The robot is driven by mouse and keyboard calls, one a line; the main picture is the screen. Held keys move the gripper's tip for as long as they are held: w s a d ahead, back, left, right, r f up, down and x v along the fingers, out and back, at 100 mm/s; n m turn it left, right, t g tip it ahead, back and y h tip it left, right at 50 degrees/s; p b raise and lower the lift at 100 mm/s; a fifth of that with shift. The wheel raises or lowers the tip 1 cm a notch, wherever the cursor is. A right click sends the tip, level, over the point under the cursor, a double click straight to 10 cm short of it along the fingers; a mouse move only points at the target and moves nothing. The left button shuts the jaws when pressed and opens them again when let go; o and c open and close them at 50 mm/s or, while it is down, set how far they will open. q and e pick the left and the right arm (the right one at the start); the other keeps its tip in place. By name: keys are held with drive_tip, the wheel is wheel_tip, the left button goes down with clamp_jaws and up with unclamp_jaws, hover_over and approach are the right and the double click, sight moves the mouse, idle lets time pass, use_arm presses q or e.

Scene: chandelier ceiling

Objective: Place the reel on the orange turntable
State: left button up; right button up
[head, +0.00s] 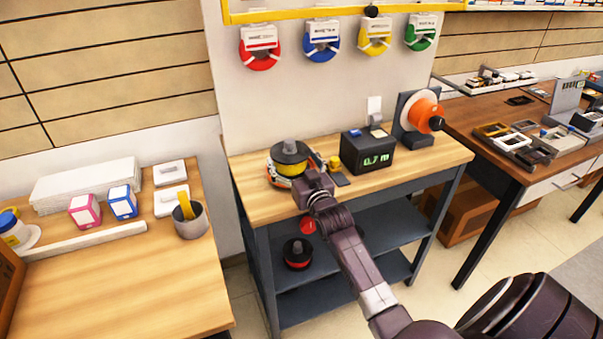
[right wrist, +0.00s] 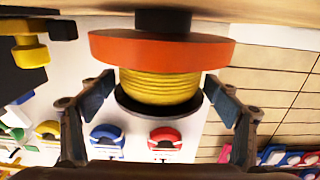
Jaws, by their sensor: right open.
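The reel (head: 290,151) has a black flange over a yellow winding and stands at the left of the wooden bench. In the right wrist view, which is upside down, the yellow winding of the reel (right wrist: 160,86) rests against the orange turntable (right wrist: 160,48), a wide disc on a black foot at the bench top. My right gripper (head: 303,181) is at the near side of the reel. In the right wrist view my right gripper (right wrist: 158,84) is open, one finger on each side of the reel, with small gaps seeming to show. My left gripper is out of view.
A black box with a green display (head: 367,152) stands right of the reel. An orange spool (head: 424,113) is mounted on a stand farther right. A black-and-red reel (head: 298,253) lies on the lower shelf. A grey cup (head: 190,220) stands on the left table.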

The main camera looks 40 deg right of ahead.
drive_tip(key=v, duration=1)
drive_tip(key=shift+s+a+b, duration=0.1)
drive_tip(key=shift+s+b, duration=0.1)
drive_tip(key=shift+b, duration=0.15)
